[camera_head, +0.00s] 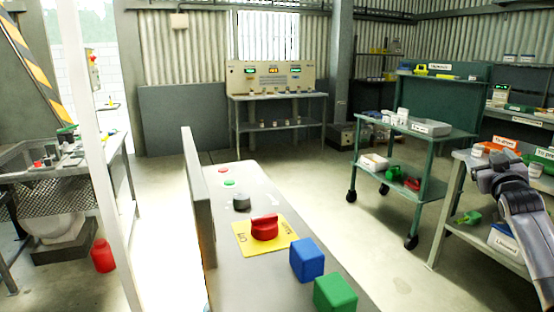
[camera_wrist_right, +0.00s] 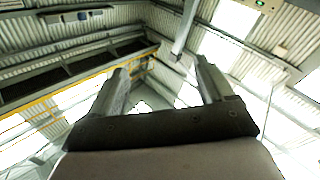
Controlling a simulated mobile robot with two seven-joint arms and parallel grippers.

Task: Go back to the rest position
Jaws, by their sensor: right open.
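My right arm comes in at the right edge of the head view. Its gripper (camera_head: 492,168) is raised in front of the right-hand workbench (camera_head: 460,157); I cannot tell from this view how far apart they are. In the right wrist view the two fingers of my right gripper (camera_wrist_right: 161,70) stand apart with nothing between them, and they point up at the roof beams. My left gripper is not in view.
A grey console (camera_head: 228,262) stands in front, with a red rotary switch (camera_head: 264,228) on a yellow plate, a blue block (camera_head: 307,259) and a green block (camera_head: 335,293). A green wheeled cart (camera_head: 455,133) stands at right. Open floor (camera_head: 375,250) lies between.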

